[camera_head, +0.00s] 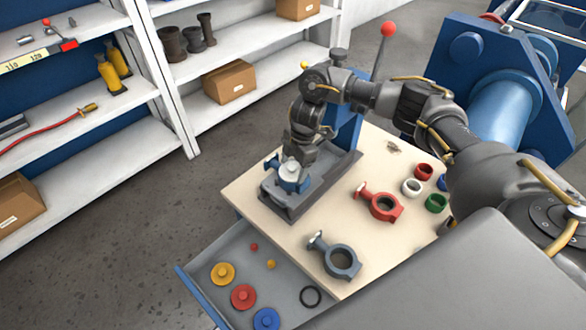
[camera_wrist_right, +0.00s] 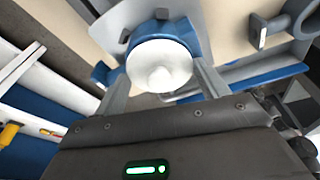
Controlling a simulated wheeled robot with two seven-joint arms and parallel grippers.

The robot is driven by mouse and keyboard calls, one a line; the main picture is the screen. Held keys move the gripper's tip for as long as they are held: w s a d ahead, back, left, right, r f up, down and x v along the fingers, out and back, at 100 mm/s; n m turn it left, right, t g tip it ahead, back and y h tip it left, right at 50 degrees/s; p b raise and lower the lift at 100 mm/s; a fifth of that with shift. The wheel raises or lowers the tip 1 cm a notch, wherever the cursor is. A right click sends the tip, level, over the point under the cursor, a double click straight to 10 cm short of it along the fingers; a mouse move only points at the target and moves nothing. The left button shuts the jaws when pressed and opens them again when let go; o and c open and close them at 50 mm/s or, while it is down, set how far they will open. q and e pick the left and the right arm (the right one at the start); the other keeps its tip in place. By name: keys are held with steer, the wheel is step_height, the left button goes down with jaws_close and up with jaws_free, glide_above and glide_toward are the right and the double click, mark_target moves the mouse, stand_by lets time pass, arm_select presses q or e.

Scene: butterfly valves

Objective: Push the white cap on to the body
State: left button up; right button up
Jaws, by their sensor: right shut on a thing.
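The white cap (camera_head: 289,170) sits at the top of the blue body (camera_head: 303,185), which stands in a grey fixture (camera_head: 292,211) on the table. My right gripper (camera_head: 292,160) comes down from above and is shut on the white cap. In the right wrist view the cap (camera_wrist_right: 160,66) is between my two fingers (camera_wrist_right: 158,75), with the blue body (camera_wrist_right: 185,35) directly behind it. The cap hides the middle of the body, so I cannot tell how far it is seated. My left gripper is not in view.
A blue post (camera_head: 347,122) and a red-knobbed lever (camera_head: 388,29) stand behind the fixture. A red valve body (camera_head: 384,213), a grey valve body (camera_head: 341,272) and a white ring (camera_head: 411,187) lie to the right. An open drawer (camera_head: 202,270) holds coloured caps in front.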

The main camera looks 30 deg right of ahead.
mark_target(291, 168)
steer(key=shift+s+a+f, duration=0.1)
steer(key=shift+s+f, duration=0.15)
steer(key=shift+f, duration=0.25)
steer(key=shift+s+a+f, duration=0.1)
steer(key=shift+s+f, duration=0.15)
steer(key=shift+f, duration=0.2)
steer(key=o, duration=0.9)
steer(key=shift+c, duration=0.2)
steer(key=o, duration=0.3)
steer(key=shift+w+f, duration=0.1)
steer(key=shift+w, duration=0.05)
steer(key=shift+r+p, duration=0.4)
steer(key=shift+w+r+g+p, duration=0.2)
steer(key=shift+r+g+p, duration=0.1)
steer(key=shift+r+p, duration=0.35)
steer(key=p+v, duration=0.4)
steer(key=shift+a, duration=0.25)
steer(key=shift+w+r+p, duration=0.2)
steer(key=shift+r+p, duration=0.4)
steer(key=shift+r, duration=0.1)
